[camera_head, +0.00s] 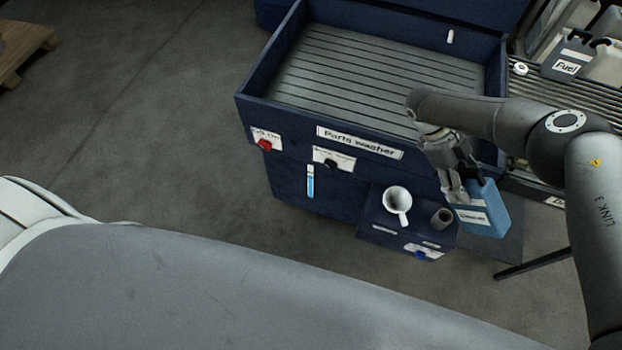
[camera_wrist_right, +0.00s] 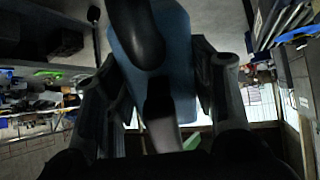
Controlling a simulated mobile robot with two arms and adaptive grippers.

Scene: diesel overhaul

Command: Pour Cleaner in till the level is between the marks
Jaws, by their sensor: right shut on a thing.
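The blue Cleaner jug (camera_head: 487,212) is at the right side of the parts washer (camera_head: 375,85). My right gripper (camera_head: 456,194) is shut on the jug, and in the right wrist view the blue jug (camera_wrist_right: 186,60) sits between both fingers. The jug looks nearly upright, slightly tilted. A white funnel (camera_head: 397,201) stands on the washer's low front ledge, left of the jug and apart from it. A level gauge (camera_head: 310,183) with a blue column is on the washer's front; its marks are too small to read. My left gripper is not in view.
A grey cylindrical cup or pipe (camera_head: 441,217) stands on the ledge between funnel and jug. A red knob (camera_head: 265,145), a black knob (camera_head: 331,164) and a blue knob (camera_head: 420,256) are on the washer front. A Fuel jug (camera_head: 574,57) stands on the slatted rack at right.

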